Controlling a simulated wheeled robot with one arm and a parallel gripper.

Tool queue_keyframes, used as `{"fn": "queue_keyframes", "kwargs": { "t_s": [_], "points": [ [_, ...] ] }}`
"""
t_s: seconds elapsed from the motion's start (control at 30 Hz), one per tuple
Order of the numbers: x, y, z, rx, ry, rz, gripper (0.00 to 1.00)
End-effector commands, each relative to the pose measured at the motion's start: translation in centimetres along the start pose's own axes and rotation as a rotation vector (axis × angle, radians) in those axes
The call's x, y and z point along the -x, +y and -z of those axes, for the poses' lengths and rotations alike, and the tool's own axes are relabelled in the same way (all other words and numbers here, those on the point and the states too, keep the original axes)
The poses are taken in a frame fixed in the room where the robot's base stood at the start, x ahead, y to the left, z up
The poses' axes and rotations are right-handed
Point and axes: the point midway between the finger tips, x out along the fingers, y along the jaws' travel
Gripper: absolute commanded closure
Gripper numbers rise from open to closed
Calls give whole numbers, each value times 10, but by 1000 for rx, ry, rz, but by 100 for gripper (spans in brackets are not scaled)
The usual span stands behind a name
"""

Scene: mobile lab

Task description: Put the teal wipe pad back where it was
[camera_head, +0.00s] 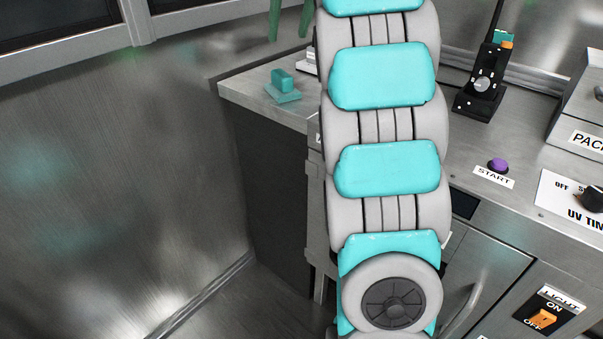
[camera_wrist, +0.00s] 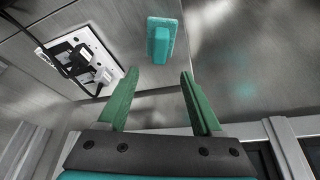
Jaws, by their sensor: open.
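The teal wipe pad (camera_head: 283,84) lies on the left corner of the counter, with its block-shaped handle standing up from a flat base. It also shows in the wrist view (camera_wrist: 161,40), beyond my fingertips and roughly centred between them. My gripper (camera_head: 288,37) has green fingers that show at the top of the head view, above and behind the pad. In the wrist view my gripper (camera_wrist: 160,74) is open and empty, with a clear gap between it and the pad. My arm hides part of the counter right of the pad.
The steel counter (camera_head: 245,90) ends at a free left edge close to the pad. A white panel with fittings and a black cable (camera_wrist: 90,58) is left of the pad in the wrist view. A black device with an antenna (camera_head: 482,85) and a purple START button (camera_head: 498,165) are right of my arm.

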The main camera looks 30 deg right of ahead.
Motion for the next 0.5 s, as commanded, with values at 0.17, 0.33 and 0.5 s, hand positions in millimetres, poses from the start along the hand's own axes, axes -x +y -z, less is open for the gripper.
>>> {"fn": "queue_keyframes", "kwargs": {
  "t_s": [0.17,0.33,0.5],
  "points": [
    [-2,-3,-2,-4,-5,3,33],
    [-11,-19,-18,-32,-41,21,33],
    [-28,-45,-53,-73,-100,42,33]
  ]
}}
